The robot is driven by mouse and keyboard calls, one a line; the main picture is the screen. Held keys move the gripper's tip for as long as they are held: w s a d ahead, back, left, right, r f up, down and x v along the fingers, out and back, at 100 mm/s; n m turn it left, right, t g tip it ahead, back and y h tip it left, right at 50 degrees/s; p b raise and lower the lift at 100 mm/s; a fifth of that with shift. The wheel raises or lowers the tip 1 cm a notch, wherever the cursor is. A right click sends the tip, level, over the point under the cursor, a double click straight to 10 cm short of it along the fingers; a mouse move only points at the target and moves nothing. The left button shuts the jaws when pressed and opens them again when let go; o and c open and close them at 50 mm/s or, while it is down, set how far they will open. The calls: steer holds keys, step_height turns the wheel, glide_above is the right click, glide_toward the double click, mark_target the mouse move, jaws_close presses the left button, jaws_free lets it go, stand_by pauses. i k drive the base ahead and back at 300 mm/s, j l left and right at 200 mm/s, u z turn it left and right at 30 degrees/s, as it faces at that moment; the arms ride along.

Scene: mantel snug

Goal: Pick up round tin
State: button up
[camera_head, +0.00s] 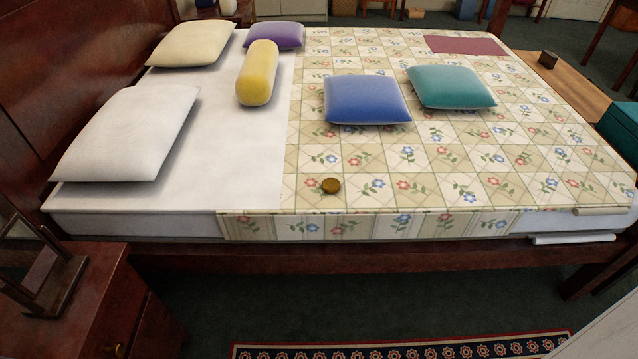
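A small round tin (331,186), brownish gold, sits on the flowered quilt (420,186) near the bed's front edge. It stands apart from the pillows, with bare quilt around it. My gripper does not show in this view.
A blue pillow (366,100) and a teal pillow (451,87) lie behind the tin. A yellow bolster (258,73) and a white pillow (127,133) lie to the left. A dark wooden nightstand (95,300) stands front left. A patterned rug (400,348) lies on the floor.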

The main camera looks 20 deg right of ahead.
mark_target(329, 185)
steer(key=i+l+z, duration=0.1)
steer(key=i+z, duration=0.15)
steer(key=z, duration=0.2)
steer(key=i+z, duration=0.4)
steer(key=i+j+z, duration=0.1)
steer(key=z, duration=0.35)
steer(key=i, duration=0.05)
